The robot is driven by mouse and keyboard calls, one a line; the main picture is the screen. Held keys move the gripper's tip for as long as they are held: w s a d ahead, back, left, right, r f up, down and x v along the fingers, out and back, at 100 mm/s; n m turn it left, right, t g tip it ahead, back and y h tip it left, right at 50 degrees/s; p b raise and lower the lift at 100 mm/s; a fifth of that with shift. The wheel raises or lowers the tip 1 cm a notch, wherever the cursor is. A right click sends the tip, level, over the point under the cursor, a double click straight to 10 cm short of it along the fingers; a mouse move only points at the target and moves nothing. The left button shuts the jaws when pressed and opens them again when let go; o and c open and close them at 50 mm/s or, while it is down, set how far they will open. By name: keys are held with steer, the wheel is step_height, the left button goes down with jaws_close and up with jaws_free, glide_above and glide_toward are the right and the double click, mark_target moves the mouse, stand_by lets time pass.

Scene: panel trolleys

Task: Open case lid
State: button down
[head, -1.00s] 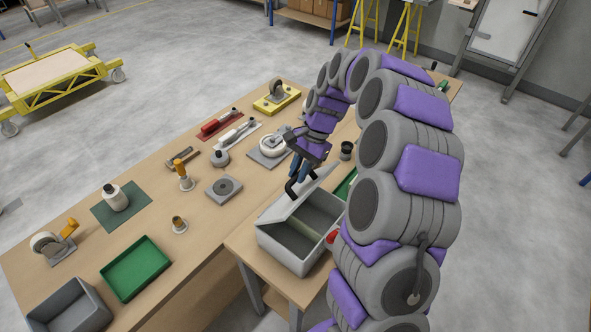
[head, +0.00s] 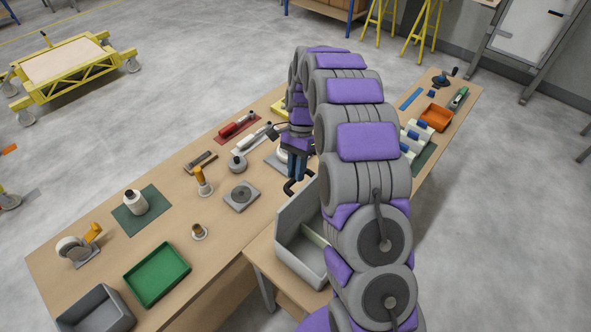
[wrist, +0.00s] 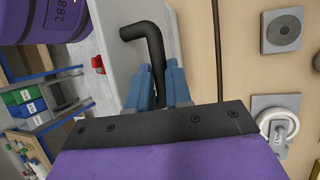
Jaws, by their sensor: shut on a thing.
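The grey case (head: 296,262) stands on the near bench extension in the head view, partly hidden behind my arm. Its lid (head: 298,208) is raised steeply along the side toward the long bench, and part of the inside shows. My gripper (head: 296,168) is at the lid's top edge, its blue fingers shut on the black bent handle (head: 291,186). In the wrist view the handle (wrist: 149,45) sticks out between the blue fingertips (wrist: 160,82), beside the pale grey lid surface (wrist: 112,22).
An orange tray (head: 435,117) is at the far end. Grey floor is open around the bench; a yellow trolley (head: 72,70) stands at the back left.

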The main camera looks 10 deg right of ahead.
steer(key=shift+w+a+f, duration=0.1)
steer(key=shift+w+a, duration=0.05)
steer(key=shift+w, duration=0.45)
